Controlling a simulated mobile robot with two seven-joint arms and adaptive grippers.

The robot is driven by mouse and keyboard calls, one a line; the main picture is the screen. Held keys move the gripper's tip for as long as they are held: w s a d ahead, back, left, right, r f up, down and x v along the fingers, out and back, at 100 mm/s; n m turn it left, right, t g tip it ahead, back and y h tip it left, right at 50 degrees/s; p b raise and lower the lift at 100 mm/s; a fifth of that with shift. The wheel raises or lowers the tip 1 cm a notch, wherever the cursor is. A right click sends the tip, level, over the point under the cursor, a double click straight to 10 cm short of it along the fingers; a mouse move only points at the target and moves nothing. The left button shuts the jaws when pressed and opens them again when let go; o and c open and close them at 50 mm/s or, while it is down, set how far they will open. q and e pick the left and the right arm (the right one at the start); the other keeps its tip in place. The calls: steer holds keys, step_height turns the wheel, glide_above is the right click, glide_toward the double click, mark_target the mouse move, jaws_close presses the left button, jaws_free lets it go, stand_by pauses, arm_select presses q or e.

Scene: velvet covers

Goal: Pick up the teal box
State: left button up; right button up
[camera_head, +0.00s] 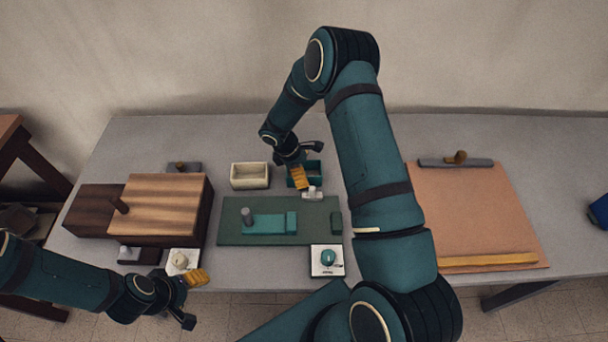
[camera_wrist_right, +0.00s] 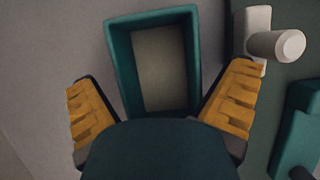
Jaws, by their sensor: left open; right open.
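The teal box (camera_head: 316,179) is a small open-topped box at the back middle of the table, partly hidden by my right gripper (camera_head: 305,163) in the head view. In the right wrist view, the teal box (camera_wrist_right: 122,62) is upright and empty, with a pale inside. My right gripper (camera_wrist_right: 161,80) is open there, with a yellow-padded finger on each side of the box. The fingers look apart from its walls; the gap in height is hard to tell. My left gripper (camera_head: 193,299) is open and empty at the table's front left edge.
A cream box (camera_head: 250,176) stands left of the teal box. A white handled piece (camera_head: 312,193) is close in front, by a green mat (camera_head: 232,235) with a teal slider. A white knob unit (camera_head: 328,261), wooden block (camera_head: 160,200) and orange board (camera_head: 470,210) are around.

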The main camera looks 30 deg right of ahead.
steer(key=c, duration=1.1)
steer(key=shift+c, duration=0.2)
